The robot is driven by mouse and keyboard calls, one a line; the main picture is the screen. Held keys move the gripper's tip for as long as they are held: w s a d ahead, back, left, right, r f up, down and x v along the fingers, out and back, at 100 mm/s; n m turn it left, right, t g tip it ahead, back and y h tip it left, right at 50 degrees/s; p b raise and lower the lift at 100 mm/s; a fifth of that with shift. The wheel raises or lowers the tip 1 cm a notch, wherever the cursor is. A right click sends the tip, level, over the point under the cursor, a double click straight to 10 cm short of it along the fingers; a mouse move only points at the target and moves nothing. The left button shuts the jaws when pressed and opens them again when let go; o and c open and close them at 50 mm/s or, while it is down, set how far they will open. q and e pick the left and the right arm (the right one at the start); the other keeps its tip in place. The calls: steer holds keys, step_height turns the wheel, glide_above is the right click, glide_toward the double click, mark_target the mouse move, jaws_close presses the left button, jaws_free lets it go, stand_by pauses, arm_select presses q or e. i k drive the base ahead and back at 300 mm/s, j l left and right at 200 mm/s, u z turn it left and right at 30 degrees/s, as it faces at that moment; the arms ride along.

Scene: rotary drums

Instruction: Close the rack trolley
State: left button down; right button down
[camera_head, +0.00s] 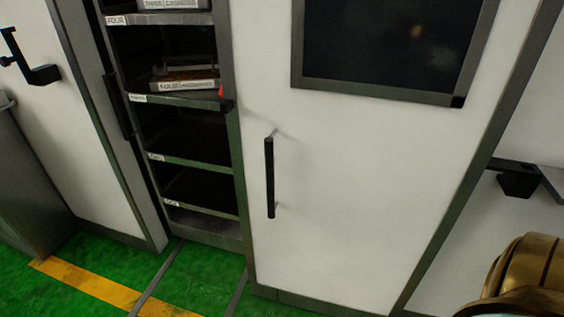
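The rack trolley (237,150) shows as a tall open rack of grey shelves left of centre, between two white panels. Its shelves carry small white labels, and the upper ones hold labelled trays (185,85). The lower shelves look empty and dark. A white panel (340,190) with a dark window and a vertical black handle (269,178) stands right of the shelves. I cannot tell whether this panel belongs to the trolley. The shelf opening is exposed. The top of the rack is cut off. Neither of my grippers is in view.
Two thin rails (158,280) run across the green floor (205,275) from the rack, beside a yellow stripe (90,282). A white panel (75,130) with a black bracket and a grey cabinet (30,180) stand at left. A black fitting (517,183) sticks out at right.

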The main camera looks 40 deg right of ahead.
mark_target(207, 214)
steer(key=i+z, duration=0.25)
steer(key=z, duration=0.15)
steer(key=i+z, duration=0.5)
steer(key=z, duration=0.25)
